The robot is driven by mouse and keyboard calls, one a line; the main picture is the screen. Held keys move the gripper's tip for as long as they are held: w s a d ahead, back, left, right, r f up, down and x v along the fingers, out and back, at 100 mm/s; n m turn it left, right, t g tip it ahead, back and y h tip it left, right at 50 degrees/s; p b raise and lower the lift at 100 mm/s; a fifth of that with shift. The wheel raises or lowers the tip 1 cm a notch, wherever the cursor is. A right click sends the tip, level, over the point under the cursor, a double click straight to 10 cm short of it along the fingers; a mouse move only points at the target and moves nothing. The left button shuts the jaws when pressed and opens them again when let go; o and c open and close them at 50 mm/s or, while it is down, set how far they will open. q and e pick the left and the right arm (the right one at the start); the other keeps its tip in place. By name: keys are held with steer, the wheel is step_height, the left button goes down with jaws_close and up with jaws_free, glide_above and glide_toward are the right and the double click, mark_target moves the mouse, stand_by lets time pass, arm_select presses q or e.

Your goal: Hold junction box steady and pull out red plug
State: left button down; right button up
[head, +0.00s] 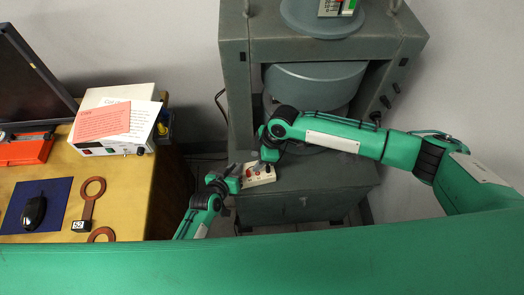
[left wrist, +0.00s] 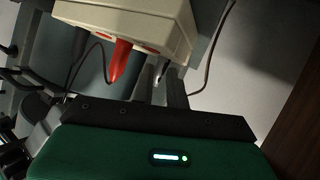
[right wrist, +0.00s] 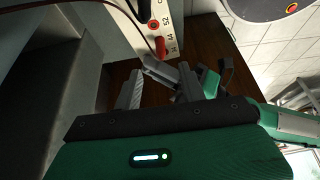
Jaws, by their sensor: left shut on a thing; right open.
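The cream junction box (head: 262,180) sits at the front of the grey machine; it fills the top of the left wrist view (left wrist: 135,20) and shows in the right wrist view (right wrist: 133,22). A red plug (left wrist: 121,62) sticks out of its face, with a thin cable beside it; it also shows in the right wrist view (right wrist: 160,46). My left gripper (head: 236,176) is shut on the end of the junction box; its exact contact is partly hidden. My right gripper (right wrist: 157,82) is open and empty, close to the plug but apart from it.
The grey machine (head: 235,75) stands behind and around the box. At left, a wooden desk (head: 130,210) holds a white instrument (head: 128,98), papers (head: 103,122), a mouse (head: 34,212) on a blue pad and copper-coloured rings (head: 94,187). A dark cable (head: 220,103) hangs beside the machine.

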mark_target(249, 170)
arm_select(q)
steer(key=shift+s+f, duration=0.25)
steer(key=shift+f, duration=0.15)
arm_select(e)
steer(key=x, duration=0.7)
steer(key=shift+a+f, duration=0.1)
steer(key=shift+f, duration=0.05)
steer(key=shift+c, duration=0.4)
jaws_close()
steer(key=shift+r, duration=1.15)
stand_by(0.5)
steer(key=shift+r, duration=2.7)
arm_select(q)
steer(key=c, duration=1.3)
jaws_free()
steer(key=shift+w+a+r, duration=0.1)
steer(key=shift+r, duration=0.05)
